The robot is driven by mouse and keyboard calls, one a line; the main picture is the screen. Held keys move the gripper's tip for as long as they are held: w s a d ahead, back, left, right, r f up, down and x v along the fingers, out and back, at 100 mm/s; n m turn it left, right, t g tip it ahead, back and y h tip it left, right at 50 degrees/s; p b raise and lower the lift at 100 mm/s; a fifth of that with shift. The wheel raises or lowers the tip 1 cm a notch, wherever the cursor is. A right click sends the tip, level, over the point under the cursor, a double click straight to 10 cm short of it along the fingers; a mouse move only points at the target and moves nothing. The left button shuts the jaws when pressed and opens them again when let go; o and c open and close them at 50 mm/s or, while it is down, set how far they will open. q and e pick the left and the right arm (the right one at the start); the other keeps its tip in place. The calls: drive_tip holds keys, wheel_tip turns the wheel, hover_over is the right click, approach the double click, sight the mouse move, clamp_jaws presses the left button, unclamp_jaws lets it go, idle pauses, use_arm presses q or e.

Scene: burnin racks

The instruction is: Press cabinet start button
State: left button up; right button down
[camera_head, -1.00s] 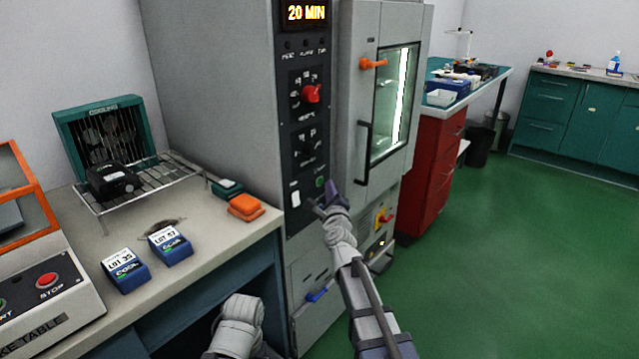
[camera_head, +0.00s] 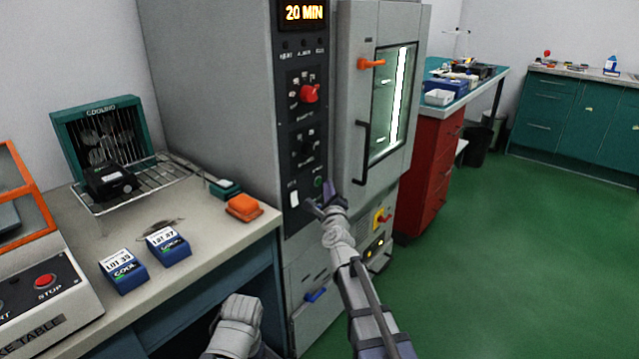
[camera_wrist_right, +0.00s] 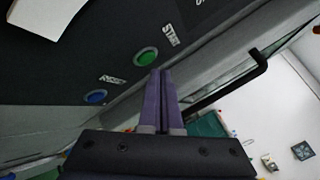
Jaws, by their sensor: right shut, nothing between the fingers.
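The grey cabinet (camera_head: 210,80) has a dark control panel (camera_head: 291,122) with a display reading 20 MIN. The green start button (camera_head: 318,182) is low on the panel; in the right wrist view the green button (camera_wrist_right: 146,56) is beside the label START. My right gripper (camera_head: 318,205) is in front of the lower panel, just below the button. Its purple fingers (camera_wrist_right: 160,75) are together and empty, with tips close to the green button; I cannot tell whether they touch the panel. My left arm (camera_head: 238,325) shows at the bottom, its fingers not visible.
A blue button (camera_wrist_right: 96,97) sits beside the green one. The cabinet door (camera_head: 356,110) with its black handle (camera_head: 363,150) is right of the panel. A red knob (camera_head: 310,93) is above. The bench (camera_head: 215,235) with blue boxes stands left; green floor (camera_head: 480,260) is clear right.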

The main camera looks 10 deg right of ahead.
drive_tip(key=shift+w+a, duration=0.1)
drive_tip(key=shift+w, duration=0.05)
idle(0.7)
drive_tip(key=shift+w+a, duration=0.15)
drive_tip(key=shift+w, duration=0.05)
drive_tip(key=shift+w+a, duration=0.25)
drive_tip(key=shift+w, duration=0.1)
idle(0.8)
drive_tip(key=shift+s+d, duration=0.1)
drive_tip(key=shift+s, duration=0.05)
drive_tip(key=shift+s+d, duration=0.4)
drive_tip(key=shift+s, duration=0.15)
drive_tip(key=shift+s+d, duration=0.8)
drive_tip(key=shift+s, duration=0.2)
drive_tip(key=shift+s+d, duration=0.75)
drive_tip(key=shift+s, duration=0.2)
